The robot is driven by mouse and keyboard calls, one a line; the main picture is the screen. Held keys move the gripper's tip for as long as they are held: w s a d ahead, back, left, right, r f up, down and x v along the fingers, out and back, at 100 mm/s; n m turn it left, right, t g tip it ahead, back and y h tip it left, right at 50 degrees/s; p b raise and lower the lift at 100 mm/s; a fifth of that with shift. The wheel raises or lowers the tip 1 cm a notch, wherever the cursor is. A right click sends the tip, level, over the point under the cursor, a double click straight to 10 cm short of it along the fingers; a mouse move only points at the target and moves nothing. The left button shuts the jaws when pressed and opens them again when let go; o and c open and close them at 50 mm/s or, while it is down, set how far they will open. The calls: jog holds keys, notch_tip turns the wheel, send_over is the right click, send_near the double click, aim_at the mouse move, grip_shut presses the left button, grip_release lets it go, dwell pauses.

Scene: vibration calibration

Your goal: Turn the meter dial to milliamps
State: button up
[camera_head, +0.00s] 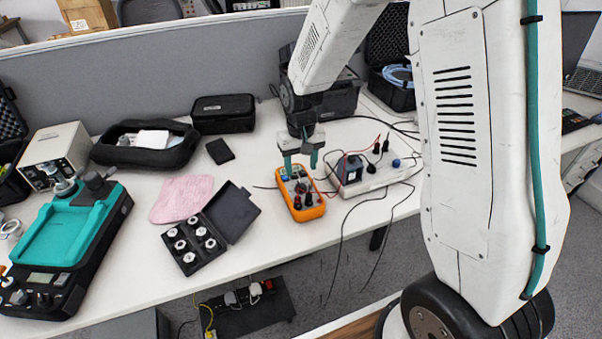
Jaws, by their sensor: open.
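The orange multimeter (298,204) lies on the white table near its front edge, with dark plugs at its near end. My gripper (301,171) points down over the far half of the meter. Its two teal fingers are apart, one on each side of the dial area, with nothing seen between them. The dial (301,187) is small and partly hidden by the fingers and plugs. I cannot read its setting, and I cannot tell whether the fingers touch it.
A small black device on a white board (372,178) with leads stands right of the meter. An open black case with weights (190,246) and a pink cloth (182,197) lie left. A teal-topped shaker (62,240) is far left. Cables hang over the front edge.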

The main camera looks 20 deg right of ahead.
aim_at(301, 184)
notch_tip(301, 184, down, 7)
jog(key=shift+r, duration=0.15)
jog(key=c, duration=1)
